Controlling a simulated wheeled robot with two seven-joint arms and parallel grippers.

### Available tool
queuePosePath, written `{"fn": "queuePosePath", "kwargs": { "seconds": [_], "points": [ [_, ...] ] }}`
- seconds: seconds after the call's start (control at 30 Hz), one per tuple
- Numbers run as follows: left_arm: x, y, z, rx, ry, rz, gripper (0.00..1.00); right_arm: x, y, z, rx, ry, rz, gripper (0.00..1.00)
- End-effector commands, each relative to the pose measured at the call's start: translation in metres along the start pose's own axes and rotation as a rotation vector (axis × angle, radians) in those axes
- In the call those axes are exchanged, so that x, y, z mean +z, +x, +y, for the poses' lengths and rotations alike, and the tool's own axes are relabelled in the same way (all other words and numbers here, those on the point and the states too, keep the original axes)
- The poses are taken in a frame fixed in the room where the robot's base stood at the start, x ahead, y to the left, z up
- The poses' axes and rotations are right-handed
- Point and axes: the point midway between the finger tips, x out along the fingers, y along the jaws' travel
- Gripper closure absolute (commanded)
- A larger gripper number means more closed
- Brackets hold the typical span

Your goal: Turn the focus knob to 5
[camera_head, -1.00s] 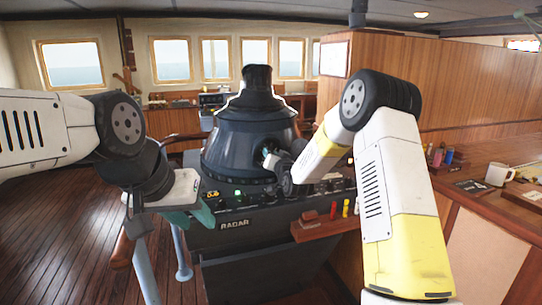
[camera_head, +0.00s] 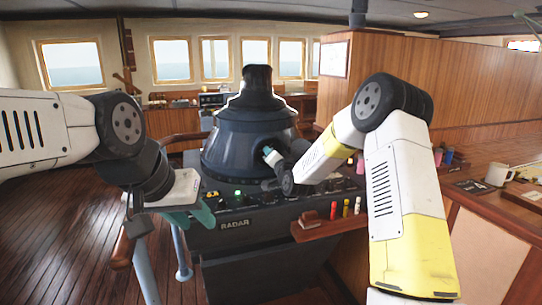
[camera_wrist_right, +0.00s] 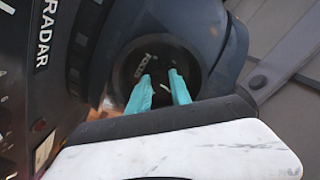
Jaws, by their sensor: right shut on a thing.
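The radar console has a dark conical hood (camera_head: 250,125). In the right wrist view, a dark round recess in the hood's side carries the label FOCUS (camera_wrist_right: 146,66). The focus knob (camera_wrist_right: 164,88) sits there with a light pointer line, between the two teal fingers of my right gripper (camera_wrist_right: 160,80), which is shut on it. The scale numbers around it cannot be read. In the head view my right gripper (camera_head: 270,155) reaches the hood's right side from the right. My left gripper (camera_head: 195,214) hangs at the console's front left, apart from the knob; its jaw opening is unclear.
The console panel labelled RADAR (camera_head: 235,224) has several small knobs and a green light (camera_head: 238,193). A small wooden shelf with markers (camera_head: 333,212) juts out at its right front. A wooden counter with a white mug (camera_head: 498,174) stands at the right. Floor at left is open.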

Motion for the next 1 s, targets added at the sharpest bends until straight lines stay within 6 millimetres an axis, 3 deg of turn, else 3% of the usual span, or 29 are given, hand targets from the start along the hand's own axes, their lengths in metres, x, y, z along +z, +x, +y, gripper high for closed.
{"fn": "queuePosePath", "kwargs": {
  "seconds": [0.13,0.17,0.27,0.67,1.0],
  "points": [
    [0.0,0.0,0.0,0.0,0.0,0.0,0.64,-0.001,0.0,0.0,0.0,-0.001,0.002,1.0],
    [0.0,0.0,0.0,0.0,0.0,0.0,0.64,-0.001,0.0,0.0,0.0,-0.001,0.002,0.71],
    [0.0,0.0,0.0,0.0,0.0,0.0,0.64,-0.001,0.0,0.0,0.0,-0.001,0.001,0.53],
    [0.0,0.0,0.0,0.0,0.0,0.0,0.64,0.0,-0.007,0.001,0.001,-0.002,0.0,0.53],
    [0.0,0.0,0.0,0.0,0.0,0.0,0.64,-0.001,-0.062,0.001,0.002,-0.002,0.001,0.53]
  ]
}}
